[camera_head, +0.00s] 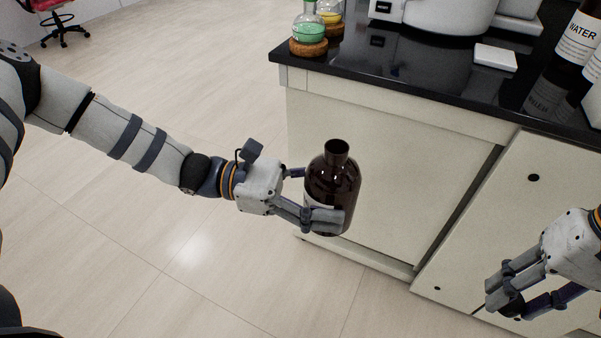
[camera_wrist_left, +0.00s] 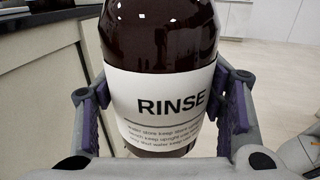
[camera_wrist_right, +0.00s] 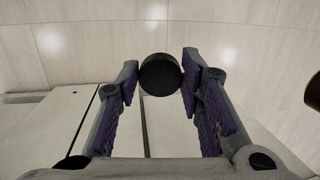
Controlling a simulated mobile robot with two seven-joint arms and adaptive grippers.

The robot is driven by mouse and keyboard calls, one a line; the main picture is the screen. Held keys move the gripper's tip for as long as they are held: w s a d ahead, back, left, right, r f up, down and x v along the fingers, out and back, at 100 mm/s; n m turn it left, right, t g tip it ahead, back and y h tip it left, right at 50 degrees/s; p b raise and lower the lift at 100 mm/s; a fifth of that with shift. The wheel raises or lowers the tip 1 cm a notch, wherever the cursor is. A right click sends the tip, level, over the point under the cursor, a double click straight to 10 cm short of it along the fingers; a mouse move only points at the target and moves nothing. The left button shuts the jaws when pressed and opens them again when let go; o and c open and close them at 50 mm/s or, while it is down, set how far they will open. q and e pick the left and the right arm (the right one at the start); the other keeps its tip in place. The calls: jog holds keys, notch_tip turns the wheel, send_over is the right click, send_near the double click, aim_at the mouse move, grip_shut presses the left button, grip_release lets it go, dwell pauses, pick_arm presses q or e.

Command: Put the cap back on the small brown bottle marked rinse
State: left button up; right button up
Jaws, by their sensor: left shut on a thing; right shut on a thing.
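The brown bottle (camera_head: 338,180) is upright in my left gripper (camera_head: 318,195), held in the air in front of the cabinet. Its neck is open, with no cap on it. In the left wrist view the bottle (camera_wrist_left: 160,40) has a white label reading RINSE, between the two fingers of the left gripper (camera_wrist_left: 160,105). My right gripper (camera_head: 505,298) is low at the right, apart from the bottle. In the right wrist view it is shut on a round black cap (camera_wrist_right: 161,75), held between the fingertips. A dark edge of the bottle (camera_wrist_right: 314,92) shows at the right there.
The black bench top (camera_head: 400,75) is above and behind the bottle. On it stand flasks with green (camera_head: 309,30) and yellow liquid, a white pad (camera_head: 495,57) and a bottle marked WATER (camera_head: 578,40). The cabinet front (camera_head: 380,190) is close behind the held bottle. Open floor lies to the left.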

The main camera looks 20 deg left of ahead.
pick_arm(q)
jog(key=d+m+g, duration=0.1)
jog(key=g, duration=0.1)
jog(key=d+m+g, duration=0.1)
jog(key=d, duration=0.1)
jog(key=d+m+g, duration=0.1)
jog(key=d+g, duration=0.1)
jog(key=shift+w+d+f+m+g, duration=0.25)
jog(key=shift+w+f+m+g, duration=0.05)
jog(key=shift+w, duration=0.05)
pick_arm(e)
jog(key=w+a+r+n+h, duration=0.1)
jog(key=a+r+n, duration=0.4)
jog(key=a+r, duration=0.5)
jog(key=w+a+r+n+t, duration=0.1)
jog(key=w+a+r+n, duration=0.3)
jog(key=a+r, duration=0.5)
jog(key=a+n, duration=0.2)
jog(key=a, duration=0.1)
jog(key=shift+r+h, duration=0.4)
jog(key=shift+f, duration=0.15)
jog(key=shift+f, duration=1.9)
jog(key=shift+f, duration=0.1)
